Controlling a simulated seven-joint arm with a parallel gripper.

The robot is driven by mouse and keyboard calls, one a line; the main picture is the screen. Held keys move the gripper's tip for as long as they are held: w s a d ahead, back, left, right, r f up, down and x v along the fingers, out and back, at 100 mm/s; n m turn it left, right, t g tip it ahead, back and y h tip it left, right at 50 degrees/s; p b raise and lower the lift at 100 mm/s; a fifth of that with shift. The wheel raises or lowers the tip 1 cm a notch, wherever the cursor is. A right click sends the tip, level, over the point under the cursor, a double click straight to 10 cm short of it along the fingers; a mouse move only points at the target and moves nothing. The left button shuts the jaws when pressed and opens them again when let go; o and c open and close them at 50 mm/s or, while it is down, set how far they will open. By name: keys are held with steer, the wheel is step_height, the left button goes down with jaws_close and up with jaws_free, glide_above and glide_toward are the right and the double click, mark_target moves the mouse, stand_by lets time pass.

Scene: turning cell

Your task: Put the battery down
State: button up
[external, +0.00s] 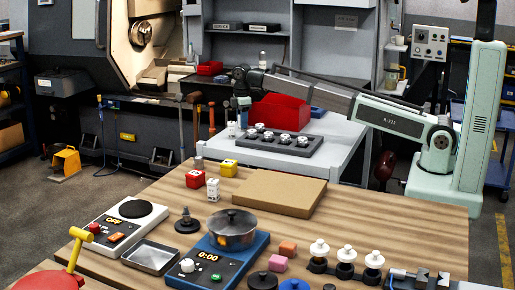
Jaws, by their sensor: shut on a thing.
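A pale green arm reaches left from its column at the right, over the grey workbench. My gripper (239,108) is small and dark at its far left end, pointing down above the bench's back left part. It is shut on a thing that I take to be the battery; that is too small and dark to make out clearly. A small white piece (232,129) shows just below the jaws; I cannot tell whether it touches them.
A grey tray (318,156) with several white-topped parts and a red bin (279,112) stand close to the gripper. The wooden table (350,222) in front holds a flat brown box (279,191), a pot (232,231) on a blue cooker, and several small blocks.

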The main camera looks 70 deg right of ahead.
steer(key=o, duration=1.1)
step_height(320, 180, up, 12)
steer(key=shift+r, duration=0.2)
